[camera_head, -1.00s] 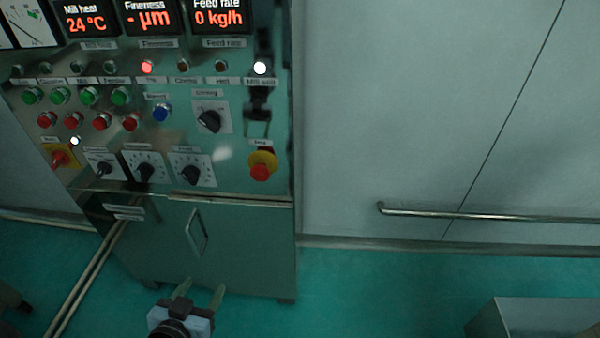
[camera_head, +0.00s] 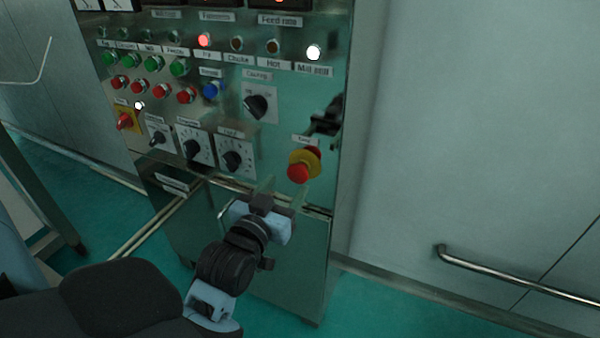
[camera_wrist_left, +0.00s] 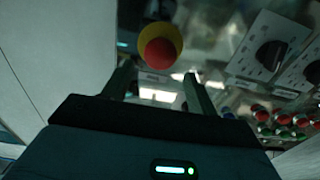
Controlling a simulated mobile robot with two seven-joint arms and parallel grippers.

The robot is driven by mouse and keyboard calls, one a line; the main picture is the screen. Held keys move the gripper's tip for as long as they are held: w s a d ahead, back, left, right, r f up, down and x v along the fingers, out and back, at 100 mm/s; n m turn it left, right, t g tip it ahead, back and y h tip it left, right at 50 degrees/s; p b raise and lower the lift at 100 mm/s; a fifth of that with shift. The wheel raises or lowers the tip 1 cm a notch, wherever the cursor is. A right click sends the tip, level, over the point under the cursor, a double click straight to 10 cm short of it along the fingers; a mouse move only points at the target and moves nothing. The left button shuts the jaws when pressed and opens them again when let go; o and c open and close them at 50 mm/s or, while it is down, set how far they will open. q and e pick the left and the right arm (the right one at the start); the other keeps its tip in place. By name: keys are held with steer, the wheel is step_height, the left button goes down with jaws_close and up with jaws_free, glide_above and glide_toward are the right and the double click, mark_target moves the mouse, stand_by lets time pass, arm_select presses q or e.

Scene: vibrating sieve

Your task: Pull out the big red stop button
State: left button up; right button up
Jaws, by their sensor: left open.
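The big red stop button (camera_head: 298,173) sticks out from a yellow collar (camera_head: 312,161) at the lower right of the control panel in the head view. My left gripper (camera_head: 262,188) is below and to the left of it, in front of the cabinet, with its fingers pointing up toward the panel. In the left wrist view the red button (camera_wrist_left: 160,53) appears just beyond and between the two open, empty fingers (camera_wrist_left: 158,75). The button is apart from the fingers as far as I can see. My right gripper is not in view.
Rotary knobs (camera_head: 234,159) sit left of the button. Red and green push buttons (camera_head: 153,63) and a yellow-backed red switch (camera_head: 125,120) are farther left. A wall rail (camera_head: 520,278) runs at the right. The shiny panel carries a dark reflection.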

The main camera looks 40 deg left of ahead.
mark_target(296, 175)
arm_select(q)
steer(key=x, duration=0.5)
steer(key=shift+w, duration=0.4)
steer(key=shift+w+a, duration=0.15)
steer(key=shift+w, duration=0.2)
steer(key=c, duration=1.2)
steer(key=shift+s+r+p, duration=0.1)
steer(key=shift+s+p, duration=0.45)
steer(key=shift+p, duration=0.15)
steer(key=shift+s+d, duration=0.15)
steer(key=shift+d, duration=0.05)
steer(key=shift+f, duration=0.25)
